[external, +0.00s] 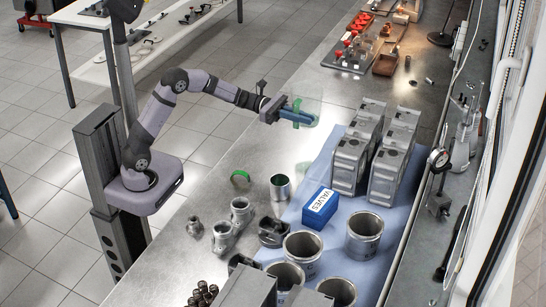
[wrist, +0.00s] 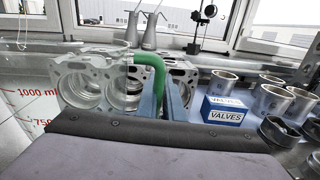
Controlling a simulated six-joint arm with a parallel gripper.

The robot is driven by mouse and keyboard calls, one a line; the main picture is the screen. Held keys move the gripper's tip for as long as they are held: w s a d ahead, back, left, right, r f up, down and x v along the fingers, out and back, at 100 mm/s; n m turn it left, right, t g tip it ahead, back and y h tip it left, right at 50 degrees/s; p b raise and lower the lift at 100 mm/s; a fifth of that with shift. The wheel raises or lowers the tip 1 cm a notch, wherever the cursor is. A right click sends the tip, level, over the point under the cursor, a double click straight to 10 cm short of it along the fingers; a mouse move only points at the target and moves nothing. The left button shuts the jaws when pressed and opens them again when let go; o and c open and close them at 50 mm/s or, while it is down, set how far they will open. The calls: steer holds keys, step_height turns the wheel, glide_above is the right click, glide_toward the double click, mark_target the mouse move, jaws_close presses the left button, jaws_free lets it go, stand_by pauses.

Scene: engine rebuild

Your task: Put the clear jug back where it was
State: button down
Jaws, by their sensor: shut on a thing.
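The clear jug (wrist: 38,92) has red volume marks and a green handle (wrist: 150,62). Its see-through body fills the left of the wrist view, with engine parts showing through it. My gripper (wrist: 164,98) is shut on the green handle, its blue fingers on either side. In the external view my gripper (external: 298,116) is stretched out over the metal bench, left of the engine blocks. The green of the jug (external: 314,121) shows around the fingers there. Its clear body is hard to make out, and its height above the bench cannot be told.
Two grey engine blocks (external: 350,160) stand on a blue mat (external: 300,215), with a blue VALVES box (external: 320,207) and metal cylinders (external: 364,232) nearer. A green curved piece (external: 240,174) lies on the bench left of a metal cup (external: 280,187). Bare bench (external: 265,140) lies below my gripper.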

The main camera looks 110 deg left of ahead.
steer(key=shift+y, duration=0.3)
steer(key=shift+s+a+f+p, duration=0.1)
steer(key=shift+a+f+p, duration=0.15)
steer(key=shift+f, duration=1.4)
steer(key=shift+a+f+p, duration=0.15)
steer(key=shift+f+p, duration=0.05)
steer(key=shift+f, duration=1.4)
steer(key=shift+s+a+f+p, duration=0.1)
steer(key=shift+a+f+p, duration=0.15)
steer(key=shift+f, duration=1.55)
steer(key=c, duration=2.3)
jaws_free()
steer(key=shift+f, duration=0.1)
steer(key=o, duration=0.4)
